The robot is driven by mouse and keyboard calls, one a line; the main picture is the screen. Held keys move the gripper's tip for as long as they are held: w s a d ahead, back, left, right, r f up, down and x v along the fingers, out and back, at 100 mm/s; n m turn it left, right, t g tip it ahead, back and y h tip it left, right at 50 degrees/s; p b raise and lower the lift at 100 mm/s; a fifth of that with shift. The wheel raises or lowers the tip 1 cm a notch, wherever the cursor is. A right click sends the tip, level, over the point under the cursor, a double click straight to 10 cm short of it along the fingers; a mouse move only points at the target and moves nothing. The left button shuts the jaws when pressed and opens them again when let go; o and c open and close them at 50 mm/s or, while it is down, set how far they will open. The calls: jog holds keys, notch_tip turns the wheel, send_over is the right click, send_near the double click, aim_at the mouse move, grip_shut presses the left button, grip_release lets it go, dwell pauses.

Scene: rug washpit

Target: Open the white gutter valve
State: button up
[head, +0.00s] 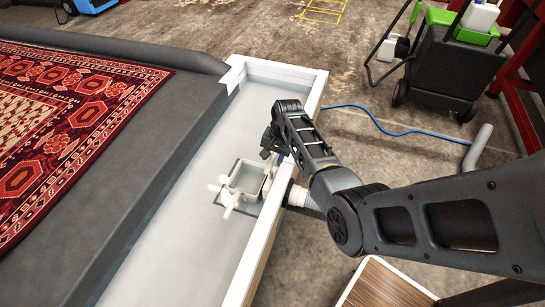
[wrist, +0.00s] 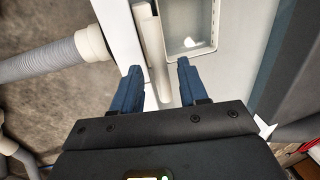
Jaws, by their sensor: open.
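A white valve-like fitting (head: 228,196) with short arms shows in the head view on the left side of a pale square box (head: 265,184) in the gutter. The wrist view shows the box (wrist: 224,22) at the top, with a pale upright bar (wrist: 152,48) beside it on the wall side. I cannot tell whether this bar belongs to the white fitting. My gripper (head: 268,150) is above the gutter at the far end of the box. In the wrist view, my gripper (wrist: 159,82) is open, its blue fingers on either side of the bar's line. Contact cannot be told.
The gutter wall (head: 313,95) runs along the right, with a ribbed hose (wrist: 50,58) joining it from outside. A dark slope (head: 165,145) with a red rug (head: 75,130) lies left. A wood-topped stand (head: 385,290) is near the front. A dark cart (head: 455,70) stands back right.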

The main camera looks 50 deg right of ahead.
notch_tip(320, 180, up, 7)
jog(key=s+p, duration=0.1)
jog(key=p, duration=0.1)
jog(key=shift+d+f, duration=0.2)
jog(key=shift+s, duration=0.1)
